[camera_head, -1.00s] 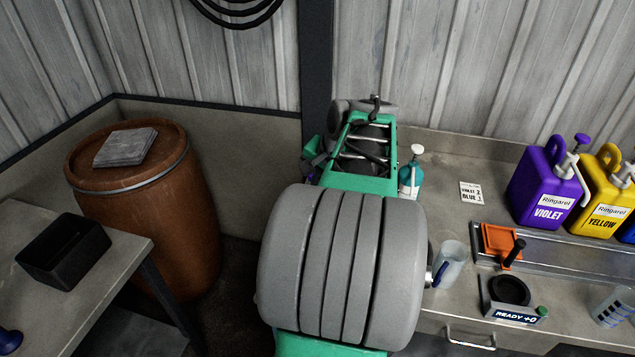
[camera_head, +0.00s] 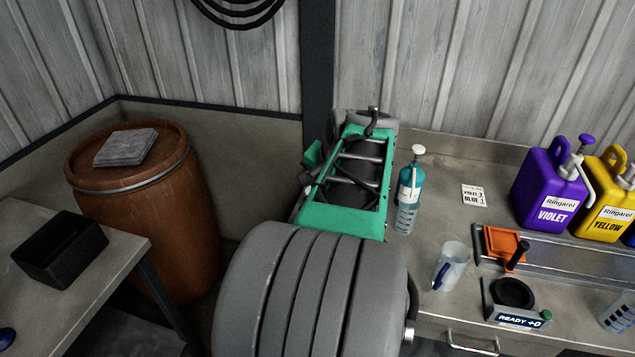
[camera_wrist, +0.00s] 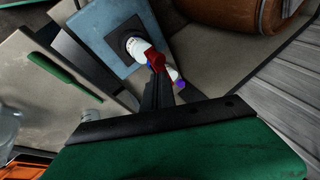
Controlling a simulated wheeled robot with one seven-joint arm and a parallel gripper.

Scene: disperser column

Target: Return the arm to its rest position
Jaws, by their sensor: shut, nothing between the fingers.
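My arm, green with thick grey ribbed segments, fills the lower middle of the head view and reaches toward the back wall. In the wrist view my gripper (camera_wrist: 158,92) shows as dark fingers, close together and empty. Beyond them, apparently lower down, are a white bottle (camera_wrist: 141,47) with a red part and a blue-grey flat panel (camera_wrist: 95,22).
A teal bottle (camera_head: 411,182) and a clear jug (camera_head: 452,264) stand on the bench just right of my arm. A violet jug (camera_head: 549,187) and a yellow jug (camera_head: 605,205) are further right. A brown barrel (camera_head: 150,225) and a black bin (camera_head: 60,250) are left.

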